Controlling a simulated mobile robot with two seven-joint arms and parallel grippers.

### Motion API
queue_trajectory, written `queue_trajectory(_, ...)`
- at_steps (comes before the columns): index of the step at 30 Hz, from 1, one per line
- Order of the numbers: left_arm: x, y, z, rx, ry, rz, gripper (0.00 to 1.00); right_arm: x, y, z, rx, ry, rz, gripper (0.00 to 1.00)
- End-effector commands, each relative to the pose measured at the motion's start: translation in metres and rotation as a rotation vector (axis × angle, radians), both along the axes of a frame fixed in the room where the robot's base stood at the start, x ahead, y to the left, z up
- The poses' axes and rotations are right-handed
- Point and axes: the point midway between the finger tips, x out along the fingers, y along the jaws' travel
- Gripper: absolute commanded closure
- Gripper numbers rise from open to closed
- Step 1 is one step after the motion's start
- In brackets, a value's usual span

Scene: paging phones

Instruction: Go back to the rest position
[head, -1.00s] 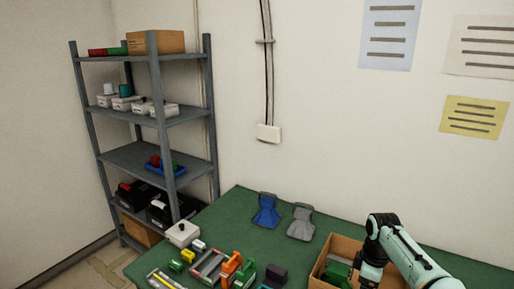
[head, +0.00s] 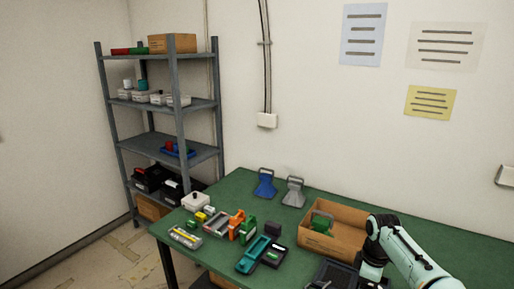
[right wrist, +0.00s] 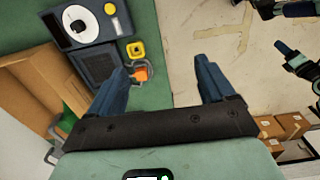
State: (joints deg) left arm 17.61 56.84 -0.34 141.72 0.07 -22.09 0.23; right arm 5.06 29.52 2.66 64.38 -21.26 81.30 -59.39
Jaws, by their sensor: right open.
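My right arm (head: 400,250) reaches in from the lower right in the head view, over the front right of the green table (head: 330,200); its fingertips are not clearly seen there. In the right wrist view my right gripper (right wrist: 163,78) has its two blue fingers wide apart with nothing between them. It hangs over the table edge, with floor under its right finger. The left arm does not show in the head view. Dark parts with bluish tips (right wrist: 300,62) at the right of the wrist view may be my left gripper; I cannot tell its state.
An open cardboard box (head: 335,240) holding a green item stands beside my right arm. A blue stand (head: 265,184) and a grey stand (head: 293,192) are behind. Several small coloured items lie front left. A grey shelf (head: 160,105) stands at the back left.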

Motion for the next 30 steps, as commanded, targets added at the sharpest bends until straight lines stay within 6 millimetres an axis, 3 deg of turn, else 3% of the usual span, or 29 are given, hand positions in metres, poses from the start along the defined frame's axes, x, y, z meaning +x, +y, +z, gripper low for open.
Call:
queue_trajectory(1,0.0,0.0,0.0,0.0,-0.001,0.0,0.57,0.001,0.011,-0.037,0.023,0.02,-0.028,0.18)
queue_trajectory(5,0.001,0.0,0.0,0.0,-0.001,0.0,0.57,-0.001,0.034,-0.108,0.082,0.024,-0.125,0.18)
queue_trajectory(10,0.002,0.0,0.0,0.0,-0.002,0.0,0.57,-0.032,0.073,-0.212,0.177,0.057,-0.32,0.18)
queue_trajectory(14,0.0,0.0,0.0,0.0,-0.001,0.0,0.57,-0.084,0.108,-0.29,0.252,0.103,-0.541,0.18)
queue_trajectory(18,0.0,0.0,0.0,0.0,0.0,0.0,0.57,-0.163,0.142,-0.352,0.299,0.166,-0.833,0.18)
queue_trajectory(21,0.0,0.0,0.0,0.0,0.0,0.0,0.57,-0.219,0.159,-0.374,0.304,0.202,-1.034,0.18)
queue_trajectory(24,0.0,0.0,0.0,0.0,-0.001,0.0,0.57,-0.261,0.168,-0.383,0.293,0.224,-1.187,0.18)
queue_trajectory(27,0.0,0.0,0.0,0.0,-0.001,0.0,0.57,-0.288,0.172,-0.384,0.28,0.233,-1.286,0.18)
queue_trajectory(30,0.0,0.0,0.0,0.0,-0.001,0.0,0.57,-0.299,0.173,-0.384,0.273,0.233,-1.333,0.18)
